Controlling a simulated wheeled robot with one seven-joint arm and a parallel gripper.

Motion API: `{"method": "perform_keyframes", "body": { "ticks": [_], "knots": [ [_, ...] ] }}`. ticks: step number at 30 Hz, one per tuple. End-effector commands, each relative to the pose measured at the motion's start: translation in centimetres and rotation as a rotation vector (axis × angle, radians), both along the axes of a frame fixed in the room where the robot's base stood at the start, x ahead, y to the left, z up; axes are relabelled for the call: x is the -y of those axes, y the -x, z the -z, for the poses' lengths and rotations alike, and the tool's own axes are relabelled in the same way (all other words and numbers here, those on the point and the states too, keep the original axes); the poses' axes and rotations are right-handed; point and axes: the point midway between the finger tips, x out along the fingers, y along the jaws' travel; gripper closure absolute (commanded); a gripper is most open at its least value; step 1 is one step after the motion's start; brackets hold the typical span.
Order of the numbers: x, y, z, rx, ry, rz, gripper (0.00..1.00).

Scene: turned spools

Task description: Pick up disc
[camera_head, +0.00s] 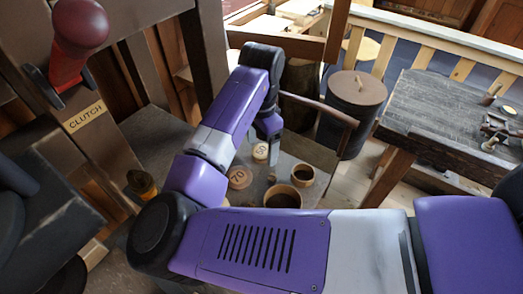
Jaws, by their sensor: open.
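A reddish-brown round disc marked "70" (239,178) lies on a dark tabletop (312,153) in the head view. A smaller pale round piece with a marking that looks like "50" (260,152) sits just behind it, to the right. My gripper (273,155) points down over the tabletop, beside the pale piece and to the upper right of the "70" disc. Its jaws are open. Its fingers are small and partly dark here, so I cannot tell whether they touch the pale piece. The near part of the tabletop is hidden by my purple arm.
Two round cups with dark insides, one nearer (282,197) and one farther (303,175), stand right of the discs. A wooden rail (320,108) runs behind. A red-handled lever (78,35) marked "CLUTCH" and a dark workbench (440,115) flank the area.

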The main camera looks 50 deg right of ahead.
Motion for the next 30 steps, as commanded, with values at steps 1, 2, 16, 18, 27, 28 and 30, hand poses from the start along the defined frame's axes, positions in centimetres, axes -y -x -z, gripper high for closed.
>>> {"method": "perform_keyframes", "body": {
  "ticks": [1,2,16,18,27,28,30],
  "knots": [
    [0.0,0.01,0.08,-0.001,0.0,-0.001,0.2],
    [-0.01,0.02,0.11,-0.001,0.001,-0.001,0.2],
    [0.0,0.01,0.15,0.0,0.0,0.0,0.53],
    [0.0,0.01,0.15,0.0,0.0,0.0,0.67],
    [0.0,0.0,0.14,0.0,0.0,0.0,0.84],
    [0.0,0.0,0.13,0.0,0.0,0.0,0.84],
    [-0.01,-0.01,0.05,0.0,0.0,0.0,0.84]
  ]
}}
